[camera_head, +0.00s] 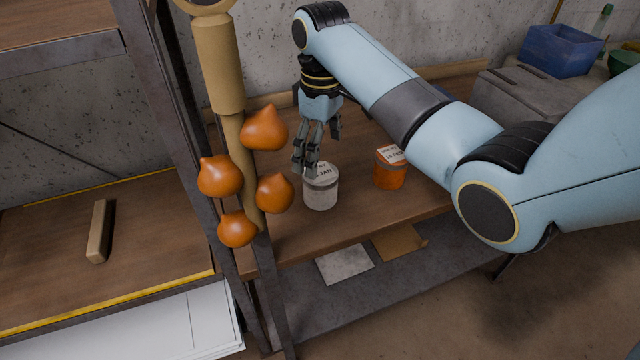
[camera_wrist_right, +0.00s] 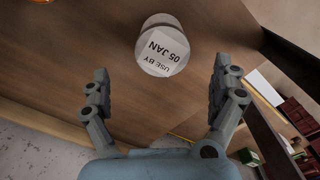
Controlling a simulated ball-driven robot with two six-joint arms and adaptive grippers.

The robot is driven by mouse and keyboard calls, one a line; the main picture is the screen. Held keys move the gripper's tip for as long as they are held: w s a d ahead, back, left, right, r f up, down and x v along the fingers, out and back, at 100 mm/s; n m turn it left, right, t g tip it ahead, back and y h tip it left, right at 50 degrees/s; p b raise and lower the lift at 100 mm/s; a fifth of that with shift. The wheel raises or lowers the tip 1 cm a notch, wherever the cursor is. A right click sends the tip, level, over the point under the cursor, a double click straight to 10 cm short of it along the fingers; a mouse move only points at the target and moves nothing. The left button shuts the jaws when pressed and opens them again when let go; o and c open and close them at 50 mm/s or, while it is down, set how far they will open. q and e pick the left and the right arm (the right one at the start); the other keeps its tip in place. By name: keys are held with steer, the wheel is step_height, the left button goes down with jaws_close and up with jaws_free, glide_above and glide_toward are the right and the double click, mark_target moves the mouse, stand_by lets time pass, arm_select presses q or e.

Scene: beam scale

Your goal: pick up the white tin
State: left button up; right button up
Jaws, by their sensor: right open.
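The white tin (camera_head: 320,188) stands upright on the wooden table, near its front edge. Its lid carries a label reading "USE BY 05 JAN", clear in the right wrist view (camera_wrist_right: 162,50). My right gripper (camera_head: 306,162) is just behind and slightly left of the tin in the head view, pointing down. In the right wrist view its two fingers (camera_wrist_right: 158,88) are spread wide, and the tin is ahead of them, between their lines and apart from both. My left gripper is not in either view.
An orange tin (camera_head: 389,170) with a white label stands right of the white tin. Several orange onion-shaped objects (camera_head: 262,128) hang by a dark post at the left. A grey box (camera_head: 520,98) and blue crate (camera_head: 558,52) sit at the back right.

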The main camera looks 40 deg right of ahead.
mark_target(321, 189)
steer(key=f, duration=0.5)
steer(key=f+b, duration=0.1)
steer(key=f, duration=0.4)
steer(key=shift+s+a+f, duration=0.1)
steer(key=shift+s+f, duration=0.1)
steer(key=c, duration=1.4)
